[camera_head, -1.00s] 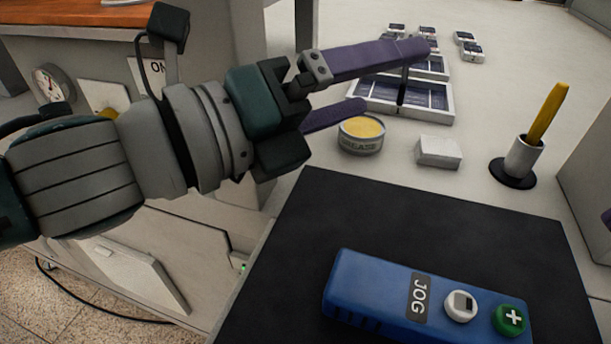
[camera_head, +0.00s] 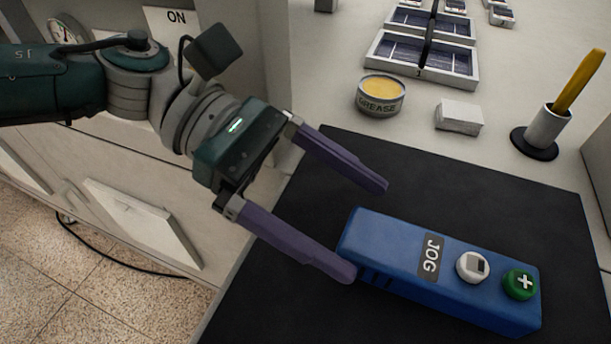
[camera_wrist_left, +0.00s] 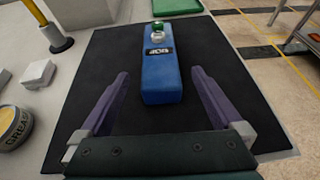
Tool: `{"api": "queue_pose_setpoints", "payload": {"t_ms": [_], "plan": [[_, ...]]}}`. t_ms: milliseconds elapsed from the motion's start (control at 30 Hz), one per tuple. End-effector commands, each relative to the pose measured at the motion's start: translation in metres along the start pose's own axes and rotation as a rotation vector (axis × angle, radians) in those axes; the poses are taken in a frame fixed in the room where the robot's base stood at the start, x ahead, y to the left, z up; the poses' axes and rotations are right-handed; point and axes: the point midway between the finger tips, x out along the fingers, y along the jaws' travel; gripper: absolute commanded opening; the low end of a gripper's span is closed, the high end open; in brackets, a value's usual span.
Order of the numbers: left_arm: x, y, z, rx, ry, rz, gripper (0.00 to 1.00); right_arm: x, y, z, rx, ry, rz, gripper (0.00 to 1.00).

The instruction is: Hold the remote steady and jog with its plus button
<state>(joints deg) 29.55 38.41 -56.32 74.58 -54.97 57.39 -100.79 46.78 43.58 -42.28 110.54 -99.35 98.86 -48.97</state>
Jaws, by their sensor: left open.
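The blue remote (camera_head: 398,247) lies on a black mat (camera_head: 458,192), with a JOG label, a white button (camera_head: 472,267) and a green plus button (camera_head: 520,284) toward its right end. My right gripper is in neither current view.
Behind the mat stand a grease tin (camera_head: 381,95), a white block (camera_head: 459,117) and a holder with a yellow stick (camera_head: 545,128). Divided trays (camera_head: 420,71) sit farther back. The mat around the remote is clear.

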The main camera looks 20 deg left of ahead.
Motion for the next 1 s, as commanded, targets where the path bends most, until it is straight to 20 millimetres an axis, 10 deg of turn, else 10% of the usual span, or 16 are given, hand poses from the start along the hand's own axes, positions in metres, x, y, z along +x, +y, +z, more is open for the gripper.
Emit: {"api": "queue_pose_setpoints", "payload": {"t_ms": [300,667,1000], "plan": [[0.046,0.0,0.001,-0.001,-0.002,0.001,1.0,0.0,0.0,0.0,0.0,0.0,0.0,0.5],[0.052,0.0,0.0,-0.001,0.0,0.002,1.0,0.0,0.0,0.0,0.0,0.0,0.0,0.5],[0.051,0.0,0.0,-0.001,-0.001,0.002,0.63,0.0,0.0,0.0,0.0,0.0,0.0,0.5]]}}
